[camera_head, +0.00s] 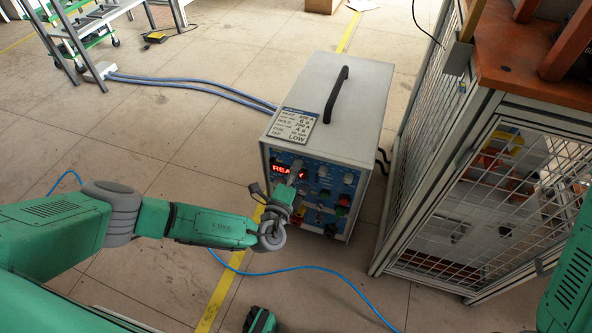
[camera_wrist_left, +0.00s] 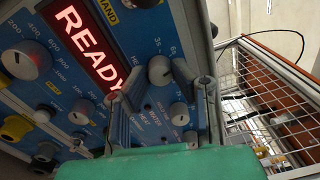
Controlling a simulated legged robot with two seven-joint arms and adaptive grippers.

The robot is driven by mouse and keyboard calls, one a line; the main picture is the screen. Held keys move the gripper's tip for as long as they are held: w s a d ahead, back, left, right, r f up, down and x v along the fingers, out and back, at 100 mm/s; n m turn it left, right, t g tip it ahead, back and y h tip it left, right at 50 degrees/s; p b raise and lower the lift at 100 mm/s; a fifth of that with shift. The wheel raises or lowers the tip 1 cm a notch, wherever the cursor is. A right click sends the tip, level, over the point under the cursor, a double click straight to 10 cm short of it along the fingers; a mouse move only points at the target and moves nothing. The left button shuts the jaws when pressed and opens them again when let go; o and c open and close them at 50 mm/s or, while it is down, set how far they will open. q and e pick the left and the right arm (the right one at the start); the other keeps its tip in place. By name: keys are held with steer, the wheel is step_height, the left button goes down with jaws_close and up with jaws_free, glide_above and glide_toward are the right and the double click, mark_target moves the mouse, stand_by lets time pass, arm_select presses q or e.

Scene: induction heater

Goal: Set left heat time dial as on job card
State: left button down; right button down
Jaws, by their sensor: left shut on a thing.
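The induction heater (camera_head: 325,95) is a pale box with a blue control panel facing my left arm. The job card (camera_head: 292,125) lies on its top front edge; its small print includes HEAT, HOLD, COIL and LOW. My left gripper (camera_head: 296,170) is at the panel and covers part of it. In the left wrist view, the gripper (camera_wrist_left: 158,74) is shut on a grey dial (camera_wrist_left: 160,70) with "3s" and "6s" marks beside it. The dial's exact pointer setting is hard to read. A red READY display (camera_wrist_left: 88,45) is lit. My right gripper is not in view.
Another grey dial (camera_wrist_left: 27,60) with marks of 200 to 1000 and several smaller knobs share the panel. A mesh-sided bench (camera_head: 470,200) stands close right of the heater. Blue hoses (camera_head: 190,83) and a blue cable (camera_head: 300,268) cross the floor.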

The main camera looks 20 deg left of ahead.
arm_select(q)
steer(key=shift+s+a+f+n, duration=0.15)
steer(key=shift+a+f+n, duration=0.1)
steer(key=shift+n, duration=0.35)
steer(key=c, duration=1.4)
jaws_free()
steer(key=shift+o, duration=0.2)
steer(key=shift+r, duration=0.1)
steer(key=s, duration=1.2)
steer(key=shift+a+f, duration=0.2)
steer(key=shift+f, duration=0.05)
steer(key=shift+w, duration=0.1)
